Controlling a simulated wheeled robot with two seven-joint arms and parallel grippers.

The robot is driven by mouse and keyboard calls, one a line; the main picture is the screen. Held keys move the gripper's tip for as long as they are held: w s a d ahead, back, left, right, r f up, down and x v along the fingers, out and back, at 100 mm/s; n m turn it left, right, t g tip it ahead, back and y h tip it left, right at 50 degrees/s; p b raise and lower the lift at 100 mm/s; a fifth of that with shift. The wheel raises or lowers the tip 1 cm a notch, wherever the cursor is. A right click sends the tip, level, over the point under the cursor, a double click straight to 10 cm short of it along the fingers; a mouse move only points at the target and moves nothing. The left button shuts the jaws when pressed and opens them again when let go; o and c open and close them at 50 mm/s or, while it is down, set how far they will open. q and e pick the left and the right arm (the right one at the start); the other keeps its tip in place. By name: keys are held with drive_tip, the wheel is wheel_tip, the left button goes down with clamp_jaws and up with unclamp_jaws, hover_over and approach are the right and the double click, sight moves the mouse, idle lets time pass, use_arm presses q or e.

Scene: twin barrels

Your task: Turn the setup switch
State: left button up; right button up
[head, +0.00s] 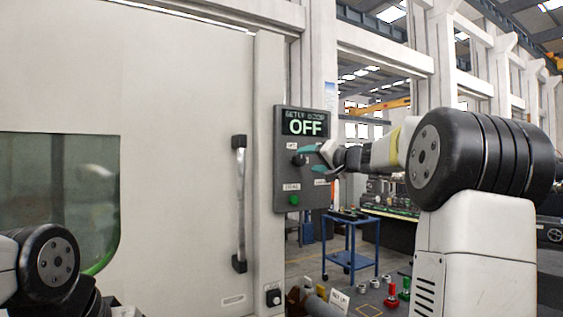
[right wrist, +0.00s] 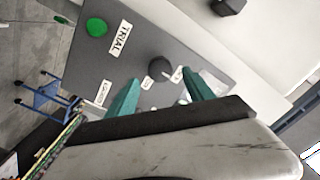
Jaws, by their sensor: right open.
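A grey control panel (head: 281,182) beside the large door has a small screen (head: 305,123) that reads OFF in big letters under a smaller line. Below the screen is a dark round switch knob (head: 298,160), which also shows in the right wrist view (right wrist: 160,68). My right gripper (head: 314,160) is in front of the panel at the knob. In the right wrist view its two teal fingers (right wrist: 158,90) are apart, one toward each side of the knob. I cannot tell whether they touch it. My left gripper is out of view.
A green button (head: 294,200) with a TRIAL label (right wrist: 119,38) sits lower on the panel. A vertical door handle (head: 240,204) is to the left. A small black knob (head: 273,297) is low on the door frame. A blue cart (head: 351,246) stands behind on the floor.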

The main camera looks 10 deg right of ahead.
sight(301, 160)
drive_tip(key=x, duration=0.6)
drive_tip(key=shift+w+a, duration=0.1)
drive_tip(key=shift+w, duration=0.1)
clamp_jaws()
